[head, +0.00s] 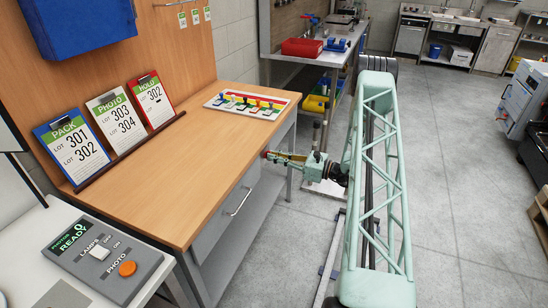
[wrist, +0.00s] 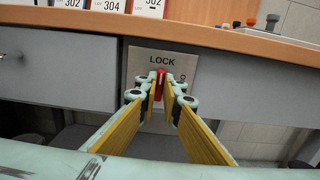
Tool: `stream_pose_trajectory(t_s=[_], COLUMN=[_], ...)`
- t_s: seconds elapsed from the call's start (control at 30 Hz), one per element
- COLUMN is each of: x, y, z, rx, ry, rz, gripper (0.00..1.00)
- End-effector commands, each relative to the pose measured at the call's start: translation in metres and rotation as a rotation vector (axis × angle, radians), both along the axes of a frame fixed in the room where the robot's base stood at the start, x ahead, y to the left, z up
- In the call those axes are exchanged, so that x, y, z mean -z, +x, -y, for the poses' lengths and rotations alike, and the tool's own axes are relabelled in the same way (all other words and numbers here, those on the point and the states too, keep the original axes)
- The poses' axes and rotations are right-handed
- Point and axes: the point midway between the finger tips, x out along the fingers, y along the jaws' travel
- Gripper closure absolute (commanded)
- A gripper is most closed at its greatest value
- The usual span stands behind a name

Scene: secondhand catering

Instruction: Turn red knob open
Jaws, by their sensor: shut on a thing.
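A red knob (wrist: 161,78) sits on a light grey plate marked LOCK (wrist: 143,58), set into the front of the desk below its wooden top. The knob looks upright in the wrist view. My gripper (wrist: 161,90) has its two fingertips on either side of the knob, shut on it. The fingertips partly cover the knob's sides. In the head view my gripper (head: 272,156) reaches from the right to the desk's front edge, and only a small bit of red shows at its tip.
The wooden desk (head: 190,190) holds lot cards (head: 118,118) and a panel of coloured levers (head: 252,104). A grey drawer (head: 222,210) with a handle is beside the lock plate. A control box (head: 103,262) stands front left. Open floor lies to the right.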

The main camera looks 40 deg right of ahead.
Motion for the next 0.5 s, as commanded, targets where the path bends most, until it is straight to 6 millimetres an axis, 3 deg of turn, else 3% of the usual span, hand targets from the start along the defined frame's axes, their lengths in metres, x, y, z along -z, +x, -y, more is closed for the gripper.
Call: stream_pose_trajectory(t_s=[0.5], x=[-0.0004], y=[0.0002], z=[0.0008], rx=[0.000], ry=[0.143], rz=[-0.071], gripper=[1.00])
